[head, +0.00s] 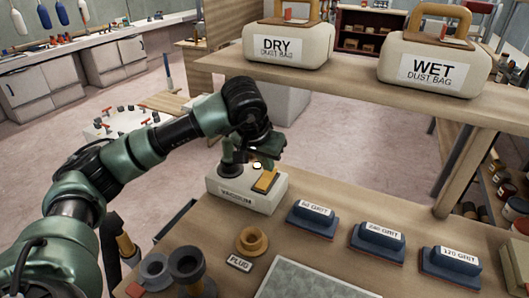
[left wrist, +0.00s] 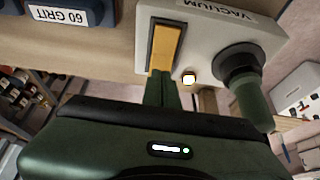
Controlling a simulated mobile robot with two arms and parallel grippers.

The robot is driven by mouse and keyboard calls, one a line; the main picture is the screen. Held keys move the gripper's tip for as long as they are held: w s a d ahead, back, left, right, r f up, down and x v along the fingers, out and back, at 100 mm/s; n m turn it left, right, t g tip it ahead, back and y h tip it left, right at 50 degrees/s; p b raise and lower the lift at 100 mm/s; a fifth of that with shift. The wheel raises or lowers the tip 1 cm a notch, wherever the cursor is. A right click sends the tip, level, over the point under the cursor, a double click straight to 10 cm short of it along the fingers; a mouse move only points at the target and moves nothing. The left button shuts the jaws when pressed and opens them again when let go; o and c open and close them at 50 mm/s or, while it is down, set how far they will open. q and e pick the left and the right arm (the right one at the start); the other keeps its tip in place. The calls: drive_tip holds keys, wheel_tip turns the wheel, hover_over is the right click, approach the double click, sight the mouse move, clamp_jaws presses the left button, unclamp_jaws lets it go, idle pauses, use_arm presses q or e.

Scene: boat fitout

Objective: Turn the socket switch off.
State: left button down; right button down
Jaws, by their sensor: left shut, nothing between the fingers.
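The white socket box labelled VACUUM (head: 245,198) sits on the wooden bench; it also shows in the left wrist view (left wrist: 205,42). Its yellow rocker switch (head: 265,181) lies in a dark frame, seen close in the left wrist view (left wrist: 166,46). A small lamp (left wrist: 189,78) beside the switch glows. A dark green plug (left wrist: 241,80) stands in the box. My left gripper (left wrist: 163,88) is shut and empty, its fingertips at the lamp-side end of the switch. I cannot tell whether they touch it. My right gripper is not in view.
Several sanding blocks, such as the 60 GRIT one (head: 312,218), lie right of the box. A yellow ring (head: 252,241) and PLUG label (head: 239,264) are in front. A shelf (head: 350,78) with DRY (head: 288,42) and WET (head: 432,70) dust bags hangs above.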

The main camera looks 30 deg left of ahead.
use_arm(q)
drive_tip(key=shift+f, duration=0.25)
drive_tip(key=shift+w+f+b, duration=0.4)
drive_tip(key=shift+f+b, duration=0.15)
drive_tip(key=shift+b, duration=0.15)
drive_tip(key=shift+w+r, duration=0.1)
drive_tip(key=shift+r, duration=0.05)
drive_tip(key=shift+s+r, duration=0.15)
drive_tip(key=shift+s, duration=0.7)
